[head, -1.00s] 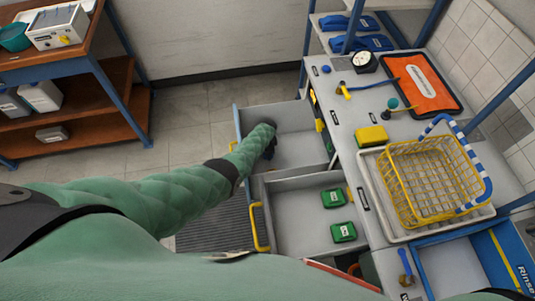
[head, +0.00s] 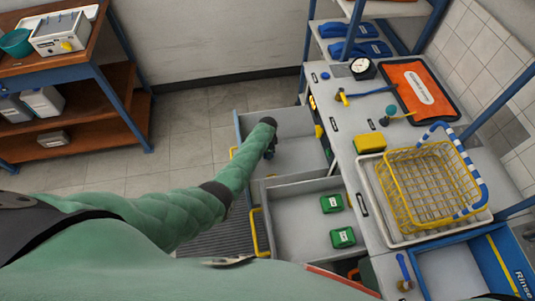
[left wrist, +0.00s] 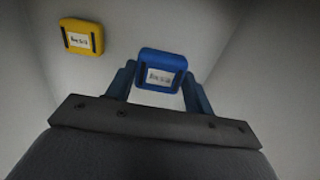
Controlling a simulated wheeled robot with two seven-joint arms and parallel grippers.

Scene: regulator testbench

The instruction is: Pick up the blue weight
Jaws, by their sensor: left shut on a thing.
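My left gripper (head: 270,153) reaches down into the open far drawer (head: 305,155) of the bench, partly hidden by my forearm in the head view. In the left wrist view, the blue weight (left wrist: 161,70) with a white label sits between the two fingers of my left gripper (left wrist: 160,80), which is shut on it. I cannot tell in the head view how far it is off the drawer floor. A yellow weight (left wrist: 81,37) lies in the same drawer, apart to the left in the wrist view. My right gripper is not in view.
The near drawer (head: 290,235) is also open and holds two green weights (head: 332,203) (head: 343,238). On the bench stand a yellow wire basket (head: 425,190), a yellow block (head: 369,142), a gauge (head: 362,68) and an orange mat (head: 425,85). Drawer walls surround my left gripper.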

